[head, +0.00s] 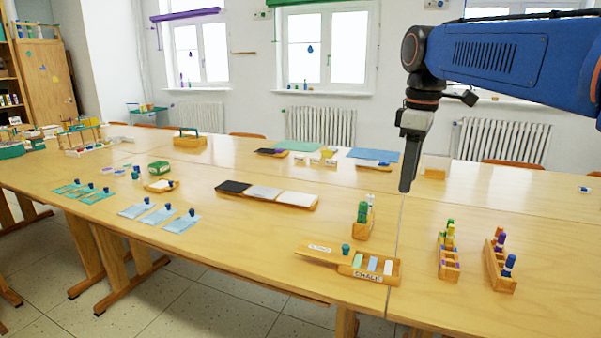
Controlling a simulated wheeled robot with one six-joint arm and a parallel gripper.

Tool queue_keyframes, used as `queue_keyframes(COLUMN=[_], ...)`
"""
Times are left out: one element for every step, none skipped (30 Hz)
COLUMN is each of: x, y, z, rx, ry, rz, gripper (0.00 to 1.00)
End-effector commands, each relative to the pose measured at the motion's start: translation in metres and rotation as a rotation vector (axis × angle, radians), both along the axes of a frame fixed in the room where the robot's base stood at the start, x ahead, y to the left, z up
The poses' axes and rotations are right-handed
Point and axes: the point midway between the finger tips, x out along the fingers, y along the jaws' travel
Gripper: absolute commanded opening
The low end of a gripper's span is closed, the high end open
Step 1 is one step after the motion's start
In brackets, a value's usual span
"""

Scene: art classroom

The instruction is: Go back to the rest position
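My gripper (405,182) hangs at the end of my blue arm on the right, pointing down above the long wooden table (340,235). It is seen edge-on as one dark shape, so whether its fingers are apart does not show. No held object is visible at its tip. Below it to the left, a small wooden holder (362,230) with green and blue items stands on the table. The chalk tray (372,266) lies nearer the front edge.
Two wooden racks with colored bottles, the left rack (449,262) and right rack (500,272), stand at the right. A tray with black, grey and white pads (265,193) lies mid-table. The table's far right is mostly clear.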

Motion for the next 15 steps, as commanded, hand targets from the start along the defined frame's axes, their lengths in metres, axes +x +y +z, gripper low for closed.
queue_keyframes(x=[-0.012,-0.018,-0.028,-0.035,-0.042,-0.052,-0.059,-0.066,-0.075,-0.082,-0.090,-0.099,-0.106,-0.113,-0.122], y=[-0.004,-0.005,-0.008,-0.011,-0.013,-0.016,-0.018,-0.019,-0.022,-0.024,-0.025,-0.028,-0.029,-0.031,-0.033], z=[-0.006,-0.010,-0.016,-0.022,-0.027,-0.035,-0.041,-0.047,-0.055,-0.062,-0.068,-0.077,-0.084,-0.090,-0.100], rx=[0.005,0.008,0.014,0.019,0.023,0.030,0.036,0.041,0.049,0.055,0.061,0.070,0.077,0.083,0.093], ry=[-0.011,-0.020,-0.031,-0.040,-0.048,-0.061,-0.070,-0.078,-0.090,-0.099,-0.106,-0.119,-0.126,-0.136,-0.147], rz=[-0.036,-0.063,-0.099,-0.129,-0.159,-0.198,-0.228,-0.257,-0.296,-0.326,-0.354,-0.393,-0.422,-0.452,-0.491], gripper=[0.40,0.40,0.40,0.40,0.40,0.40,0.40,0.40,0.40,0.40,0.40,0.40,0.40,0.40,0.40])
